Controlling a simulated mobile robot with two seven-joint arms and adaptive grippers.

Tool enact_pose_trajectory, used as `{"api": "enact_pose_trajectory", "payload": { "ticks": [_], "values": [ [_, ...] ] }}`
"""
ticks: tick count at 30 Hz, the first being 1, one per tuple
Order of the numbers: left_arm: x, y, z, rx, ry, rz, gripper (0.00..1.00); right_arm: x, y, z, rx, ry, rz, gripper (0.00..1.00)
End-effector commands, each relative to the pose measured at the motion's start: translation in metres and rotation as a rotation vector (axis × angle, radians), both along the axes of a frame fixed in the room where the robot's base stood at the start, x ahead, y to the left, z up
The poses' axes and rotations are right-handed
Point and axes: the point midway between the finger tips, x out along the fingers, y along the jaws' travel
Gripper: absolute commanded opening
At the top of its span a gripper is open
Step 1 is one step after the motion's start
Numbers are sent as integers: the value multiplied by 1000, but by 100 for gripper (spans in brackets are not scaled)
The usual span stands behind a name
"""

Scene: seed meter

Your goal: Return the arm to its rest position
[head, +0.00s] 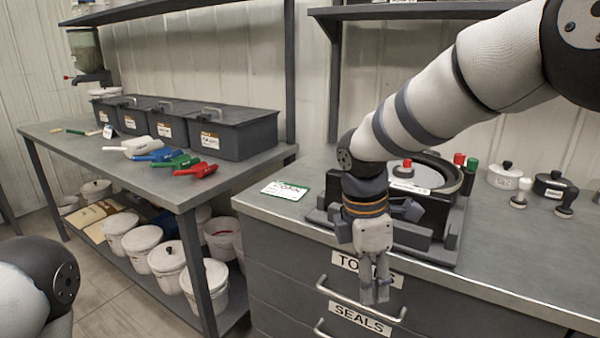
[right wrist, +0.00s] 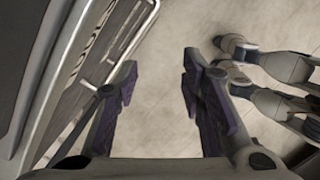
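My right arm (head: 440,100) reaches in from the upper right of the head view and bends down at the wrist. My right gripper (head: 375,292) points downward in front of the bench drawers, beyond the bench's front edge. In the right wrist view the two fingers (right wrist: 160,92) stand well apart with only floor between them, so the gripper is open and empty. Part of my left arm (head: 40,278) shows at the lower left of the head view. My left gripper is out of sight there.
The right bench (head: 520,265) carries a black seed meter housing (head: 435,215), partly hidden behind my right wrist. A drawer handle (head: 360,298) is close by the gripper. The left table (head: 90,155) holds dark bins (head: 235,135) and coloured scoops (head: 195,170). Floor shows between the table and my left arm.

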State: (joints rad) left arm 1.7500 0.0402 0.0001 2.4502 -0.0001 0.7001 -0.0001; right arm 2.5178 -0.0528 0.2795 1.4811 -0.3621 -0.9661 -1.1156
Motion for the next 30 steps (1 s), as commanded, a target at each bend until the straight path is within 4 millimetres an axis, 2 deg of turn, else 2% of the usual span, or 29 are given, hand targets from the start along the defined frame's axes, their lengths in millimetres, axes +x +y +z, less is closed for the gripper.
{"api": "enact_pose_trajectory", "payload": {
  "ticks": [1, 3, 5, 6, 8, 9, 10, 12, 15, 18, 21, 30],
  "values": [
    [-1, 0, -1, 0, 4, 0, 34, -22, 0, -52, 40, 42, -95, 36],
    [-1, 0, -1, 0, 4, 0, 34, -55, 1, -115, 103, 69, -274, 36],
    [-1, 0, -1, 0, 4, 0, 34, -93, 0, -163, 140, 91, -449, 36],
    [-1, 0, -1, 0, 4, 0, 34, -121, -2, -191, 155, 105, -577, 36],
    [-1, 0, -1, 0, 4, 0, 34, -169, -8, -226, 161, 122, -782, 36],
    [-1, 0, -1, 0, 4, 0, 34, -202, -14, -244, 154, 126, -923, 36],
    [-1, 0, -1, 0, 3, 0, 34, -227, -20, -254, 140, 124, -1026, 36],
    [-1, 0, -1, 0, 3, 0, 34, -279, -35, -267, 98, 108, -1242, 36],
    [-1, 0, -1, 0, 3, 0, 34, -333, -55, -269, 32, 64, -1466, 36],
    [-1, 0, -1, 0, 2, 0, 34, -360, -67, -265, -8, 23, -1583, 36],
    [-1, 0, -1, 0, 2, 0, 34, -366, -71, -263, -17, 6, -1619, 36],
    [-1, 0, -1, 0, 3, 0, 34, -365, -71, -263, -14, 5, -1616, 36]
  ]
}}
